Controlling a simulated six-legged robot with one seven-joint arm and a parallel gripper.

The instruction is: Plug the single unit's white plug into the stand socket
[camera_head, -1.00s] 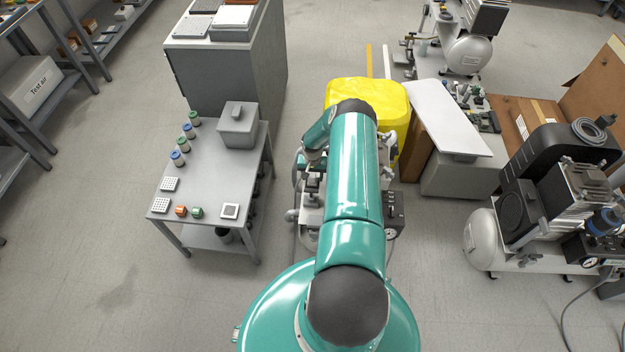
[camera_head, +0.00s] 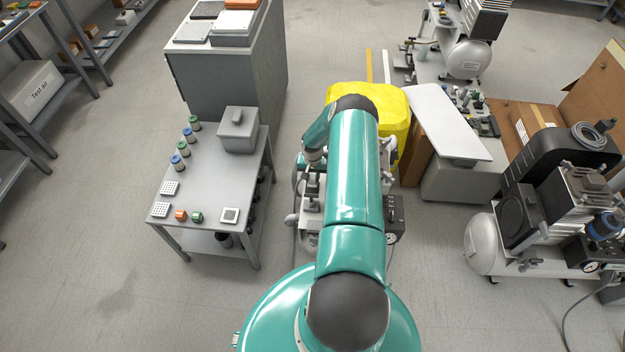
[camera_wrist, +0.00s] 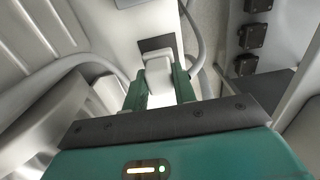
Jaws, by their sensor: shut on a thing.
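In the wrist view my gripper (camera_wrist: 160,92) is shut on the white plug (camera_wrist: 158,72), which sits between its two green fingers. Just beyond the plug is a dark rectangular recess (camera_wrist: 156,43) in a pale surface. I cannot tell whether the plug touches it. Several black square sockets (camera_wrist: 246,65) line a grey panel to the right of the gripper. In the head view my arm covers the gripper, the plug and much of the unit (camera_head: 311,205) below it.
A grey table (camera_head: 215,190) with small parts stands left of my arm. A yellow-covered object (camera_head: 365,95) is beyond it. A compressor (camera_head: 545,205) stands at right. In the wrist view, pale hoses (camera_wrist: 193,35) run beside the gripper. Open floor lies at lower left.

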